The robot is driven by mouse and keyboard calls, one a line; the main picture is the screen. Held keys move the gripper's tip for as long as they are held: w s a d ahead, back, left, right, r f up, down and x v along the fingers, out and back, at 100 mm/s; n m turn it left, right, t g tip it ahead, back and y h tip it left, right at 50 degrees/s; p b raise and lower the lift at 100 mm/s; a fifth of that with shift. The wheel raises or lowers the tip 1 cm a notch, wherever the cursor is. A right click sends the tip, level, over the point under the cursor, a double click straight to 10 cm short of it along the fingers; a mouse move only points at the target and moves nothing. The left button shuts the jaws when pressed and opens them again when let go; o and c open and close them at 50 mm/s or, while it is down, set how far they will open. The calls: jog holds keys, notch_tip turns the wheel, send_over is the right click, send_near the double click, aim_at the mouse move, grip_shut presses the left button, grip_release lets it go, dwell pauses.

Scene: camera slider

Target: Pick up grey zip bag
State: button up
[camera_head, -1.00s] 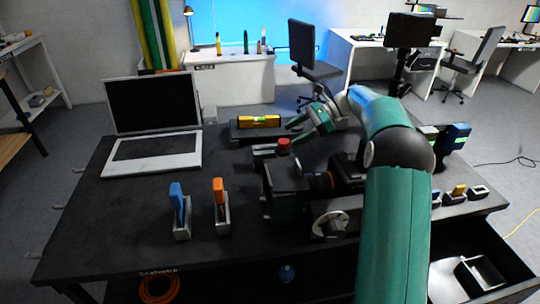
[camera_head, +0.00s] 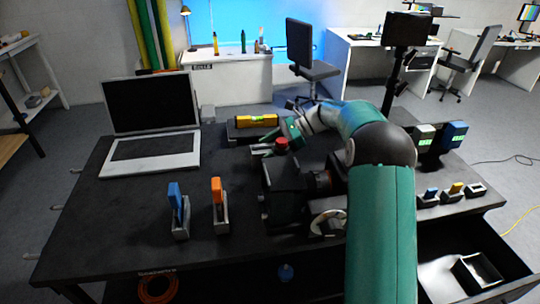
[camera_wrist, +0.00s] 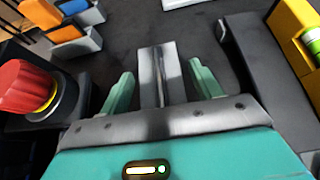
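I cannot pick out a grey zip bag with certainty in either view. In the wrist view my gripper (camera_wrist: 160,70) is open, with its two green fingers apart. A grey block-like piece with a lengthwise groove (camera_wrist: 158,85) shows between the fingers, and I cannot tell whether they touch it. A small grey piece (camera_head: 261,149) also shows near my gripper in the head view, left of the red button (camera_head: 281,143). My gripper is over the back middle of the black table, partly hidden by my arm.
A yellow level (camera_head: 257,120) lies on a dark block behind my gripper. A laptop (camera_head: 152,120) stands at the left. Blue (camera_head: 176,203) and orange (camera_head: 218,200) items stand in grey holders in front. Black camera gear (camera_head: 285,190) crowds the middle. An open drawer (camera_head: 478,275) is at right.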

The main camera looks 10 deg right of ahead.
jog(key=c, duration=0.9)
jog(key=shift+r, duration=0.1)
